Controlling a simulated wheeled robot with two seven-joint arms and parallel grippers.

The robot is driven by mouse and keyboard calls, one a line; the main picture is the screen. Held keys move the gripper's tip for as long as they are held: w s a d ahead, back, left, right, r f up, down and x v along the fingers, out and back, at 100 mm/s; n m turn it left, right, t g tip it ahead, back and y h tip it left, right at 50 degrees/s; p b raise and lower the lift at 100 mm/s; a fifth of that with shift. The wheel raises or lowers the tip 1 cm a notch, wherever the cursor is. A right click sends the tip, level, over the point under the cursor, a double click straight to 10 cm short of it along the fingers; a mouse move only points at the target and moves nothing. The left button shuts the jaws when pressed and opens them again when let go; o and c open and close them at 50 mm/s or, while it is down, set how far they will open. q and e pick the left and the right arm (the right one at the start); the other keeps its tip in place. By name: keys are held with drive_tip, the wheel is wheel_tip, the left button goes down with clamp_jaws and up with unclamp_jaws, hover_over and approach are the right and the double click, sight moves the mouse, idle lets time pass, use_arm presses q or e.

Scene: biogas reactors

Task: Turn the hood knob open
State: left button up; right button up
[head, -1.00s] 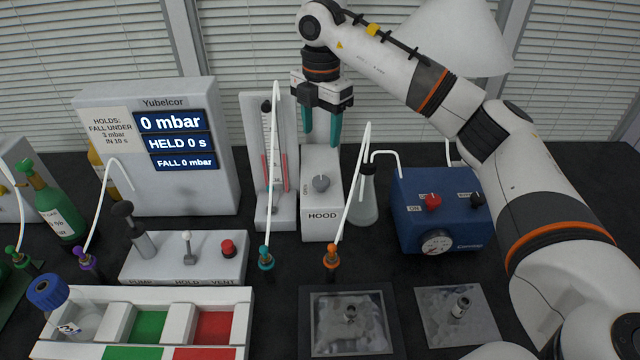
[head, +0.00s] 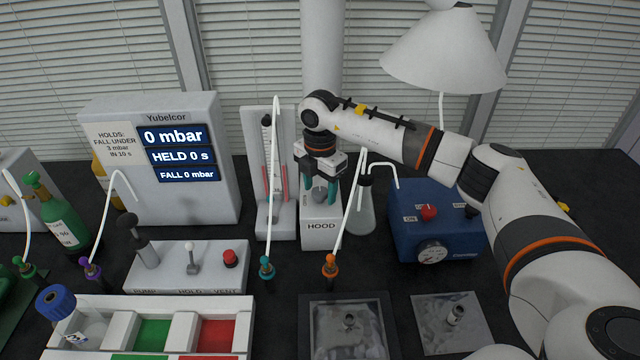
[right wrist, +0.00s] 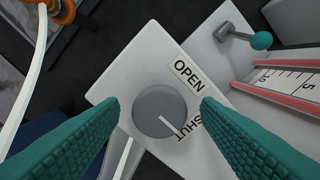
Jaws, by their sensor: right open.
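The hood knob (right wrist: 152,117) is a round grey dial on top of the white box labelled HOOD (head: 321,236). Its white pointer line is turned toward the SHUT label, beside an OPEN label, in the right wrist view. My right gripper (head: 319,190) points down over the knob with its teal fingers open, one on each side; it also shows in the right wrist view (right wrist: 159,104). A gap shows between each finger and the knob, and I cannot tell how far the tips are above the box top. My left gripper is out of view.
A gauge stand (head: 276,220) with red rails is close left of the hood box. A flask (head: 361,211) with white tubing and a blue pump box (head: 408,243) stand on the right. An orange-capped tube fitting (head: 330,268) is in front.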

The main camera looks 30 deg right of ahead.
drive_tip(key=shift+c, duration=0.2)
drive_tip(key=c, duration=1)
drive_tip(key=shift+o, duration=0.2)
